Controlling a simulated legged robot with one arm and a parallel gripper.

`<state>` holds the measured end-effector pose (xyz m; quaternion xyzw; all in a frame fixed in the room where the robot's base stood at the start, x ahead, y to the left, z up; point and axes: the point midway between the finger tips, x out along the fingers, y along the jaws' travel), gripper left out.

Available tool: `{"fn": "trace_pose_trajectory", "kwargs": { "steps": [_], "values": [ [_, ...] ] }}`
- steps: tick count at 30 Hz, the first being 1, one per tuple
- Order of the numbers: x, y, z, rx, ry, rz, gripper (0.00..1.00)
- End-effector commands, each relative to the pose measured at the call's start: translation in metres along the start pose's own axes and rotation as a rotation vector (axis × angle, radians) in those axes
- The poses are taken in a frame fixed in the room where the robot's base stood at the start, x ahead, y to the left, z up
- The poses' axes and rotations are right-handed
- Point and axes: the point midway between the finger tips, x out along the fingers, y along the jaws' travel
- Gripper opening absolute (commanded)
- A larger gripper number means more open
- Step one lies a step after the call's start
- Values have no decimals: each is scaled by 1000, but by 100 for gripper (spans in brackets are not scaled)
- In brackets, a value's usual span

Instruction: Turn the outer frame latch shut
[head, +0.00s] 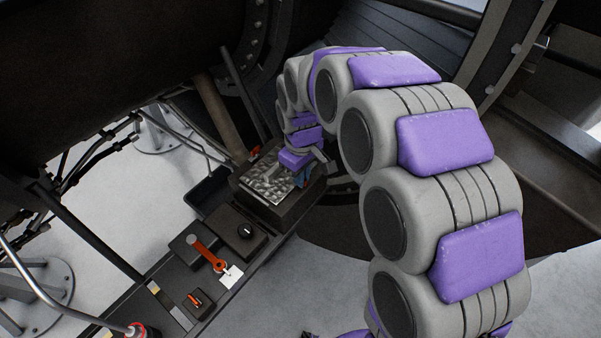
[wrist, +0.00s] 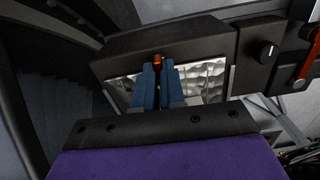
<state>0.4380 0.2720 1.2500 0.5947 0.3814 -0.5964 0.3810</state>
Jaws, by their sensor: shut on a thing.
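A box (head: 300,207) with a dimpled silvery panel (head: 265,184) in a dark frame stands at the far end of a dark console. The panel also shows in the wrist view (wrist: 207,80). My gripper (wrist: 157,68) has blue fingers at the panel's edge, shut on a small orange-red piece, apparently the outer frame latch (wrist: 157,58). Only the tip of this piece shows; the fingers hide the rest, so its turn angle cannot be told. In the head view my gripper (head: 302,178) is over the right part of the panel, and the held piece is hidden.
A small orange part (head: 255,151) sits at the box's far left corner. A black knob (head: 244,231), a red lever (head: 208,254) and a red switch (head: 197,299) lie nearer along the console. Dark curved structure hangs overhead. Cables run at the left over the pale floor.

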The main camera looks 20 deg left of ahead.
Motion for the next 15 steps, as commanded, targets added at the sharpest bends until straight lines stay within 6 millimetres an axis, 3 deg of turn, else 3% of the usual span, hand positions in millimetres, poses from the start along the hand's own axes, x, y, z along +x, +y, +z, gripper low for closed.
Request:
{"fn": "trace_pose_trajectory", "kwargs": {
  "steps": [15],
  "values": [
    [2,0,2,-57,-4,-2,0]
  ]
}}
